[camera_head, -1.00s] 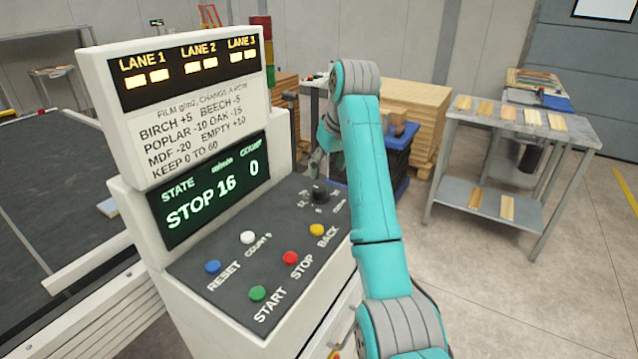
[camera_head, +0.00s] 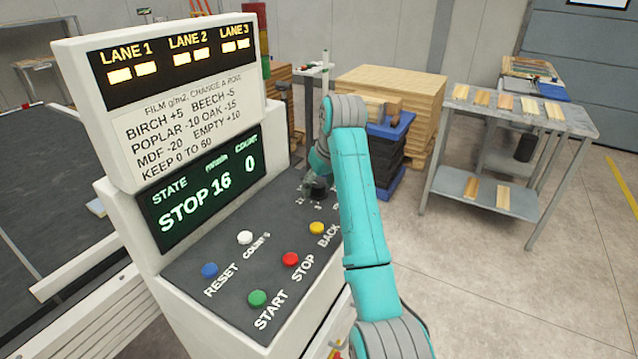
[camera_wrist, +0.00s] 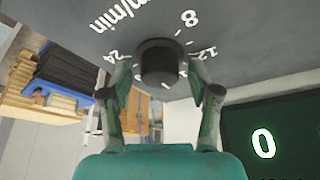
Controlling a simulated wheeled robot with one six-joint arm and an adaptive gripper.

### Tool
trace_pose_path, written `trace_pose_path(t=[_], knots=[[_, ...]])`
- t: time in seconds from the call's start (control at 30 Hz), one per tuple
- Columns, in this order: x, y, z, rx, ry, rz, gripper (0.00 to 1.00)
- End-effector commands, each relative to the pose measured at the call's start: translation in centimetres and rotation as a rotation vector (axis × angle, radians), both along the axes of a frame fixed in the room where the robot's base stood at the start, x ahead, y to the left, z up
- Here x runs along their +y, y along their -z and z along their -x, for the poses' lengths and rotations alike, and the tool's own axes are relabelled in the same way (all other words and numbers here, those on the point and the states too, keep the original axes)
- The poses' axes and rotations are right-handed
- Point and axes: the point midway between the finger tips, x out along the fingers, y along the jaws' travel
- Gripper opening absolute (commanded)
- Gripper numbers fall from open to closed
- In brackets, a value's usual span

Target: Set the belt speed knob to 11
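The black belt speed knob (camera_wrist: 160,62) sits on the dark panel in the wrist view, with the dial marks 8, 12 and 24 and "m/min" around it. My gripper (camera_wrist: 158,72) is open, with one finger on each side of the knob. Small gaps seem to show between the fingertips and the knob. In the head view the knob (camera_head: 318,191) is at the panel's far right corner, partly hidden by my gripper (camera_head: 309,178). The display (camera_head: 203,190) reads STOP, 16 and count 0.
The panel carries blue RESET (camera_head: 209,270), white COUNT 0 (camera_head: 245,237), green START (camera_head: 257,298), red STOP (camera_head: 290,259) and yellow BACK (camera_head: 316,228) buttons. The sign (camera_head: 185,125) stands above the display. A metal table (camera_head: 530,125) is at the right.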

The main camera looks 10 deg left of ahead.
Motion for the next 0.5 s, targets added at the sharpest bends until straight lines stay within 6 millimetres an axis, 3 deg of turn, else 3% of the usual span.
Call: trace_pose_path(t=[0.03, 0.17, 0.2, 0.5], knots=[[0.0, -0.01, 0.0, 0.0, 0.0, 0.0, 0.43], [0.0, -0.01, -0.01, 0.0, 0.0, 0.0, 0.11], [0.0, -0.01, -0.01, 0.0, 0.0, 0.0, 0.06], [-0.06, -0.01, -0.04, 0.0, -0.027, 0.0, 0.06]])
